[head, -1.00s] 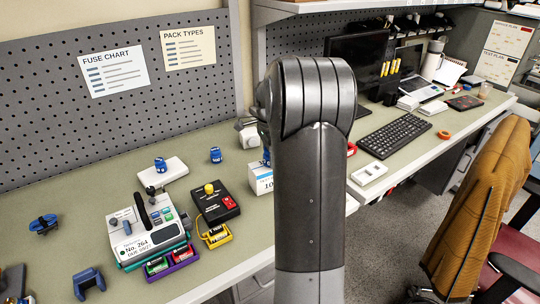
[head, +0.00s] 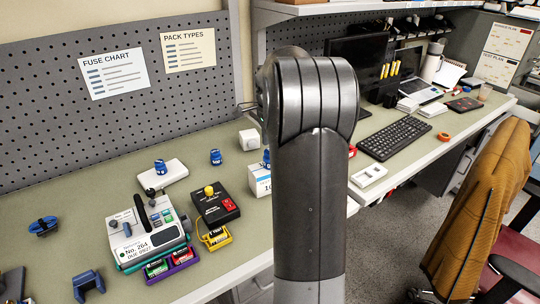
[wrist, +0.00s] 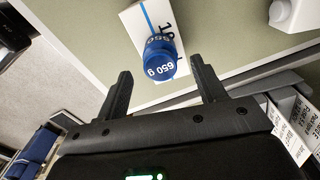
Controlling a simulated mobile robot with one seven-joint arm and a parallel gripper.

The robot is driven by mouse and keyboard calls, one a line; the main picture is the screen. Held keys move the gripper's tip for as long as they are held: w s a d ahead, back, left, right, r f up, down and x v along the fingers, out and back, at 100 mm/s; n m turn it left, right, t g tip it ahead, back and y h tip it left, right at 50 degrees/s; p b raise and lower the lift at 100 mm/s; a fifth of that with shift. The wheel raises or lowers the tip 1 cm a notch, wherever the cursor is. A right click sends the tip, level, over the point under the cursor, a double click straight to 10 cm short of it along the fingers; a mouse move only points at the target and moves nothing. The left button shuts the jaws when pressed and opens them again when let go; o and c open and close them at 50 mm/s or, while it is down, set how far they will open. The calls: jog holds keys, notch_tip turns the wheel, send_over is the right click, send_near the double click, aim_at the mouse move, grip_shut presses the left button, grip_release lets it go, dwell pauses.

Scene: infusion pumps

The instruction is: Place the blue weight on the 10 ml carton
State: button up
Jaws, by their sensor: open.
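A blue weight marked 650 g (wrist: 160,59) stands on top of a white carton with a blue stripe (wrist: 133,20) in the wrist view. In the head view the carton (head: 260,181) stands beside my arm, with the blue weight (head: 266,157) partly hidden at its top. My gripper (wrist: 161,68) is open. Its two fingers are spread to either side of the weight in the picture, with visible gaps and no contact seen. In the head view my gripper is mostly hidden behind my arm.
Another blue weight (head: 160,166) stands on a white slab (head: 174,174), and one (head: 215,156) is on the bench. A white block (head: 249,139) is behind the carton. A pump (head: 148,229) and a black box with a yellow knob (head: 215,205) are to the left.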

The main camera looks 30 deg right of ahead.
notch_tip(320, 180, up, 7)
jog(key=shift+a+f, duration=0.1)
jog(key=shift+f, duration=0.05)
jog(key=s+a+r+n+t, duration=0.1)
jog(key=s+a+r+n, duration=0.2)
jog(key=s+a+n, duration=0.45)
jog(key=s+a+r+n+t, duration=0.25)
jog(key=s+a, duration=0.25)
jog(key=a, duration=0.5)
jog(key=s+a+f+n+t, duration=0.1)
jog(key=s+a+f+n, duration=0.2)
jog(key=s, duration=0.4)
jog(key=s+a+f+n+t, duration=0.1)
jog(key=s+a+f+n, duration=0.1)
jog(key=s+a+n, duration=0.4)
jog(key=shift+s+f+n, duration=0.4)
jog(key=shift+s+n, duration=0.1)
jog(key=shift+n, duration=0.3)
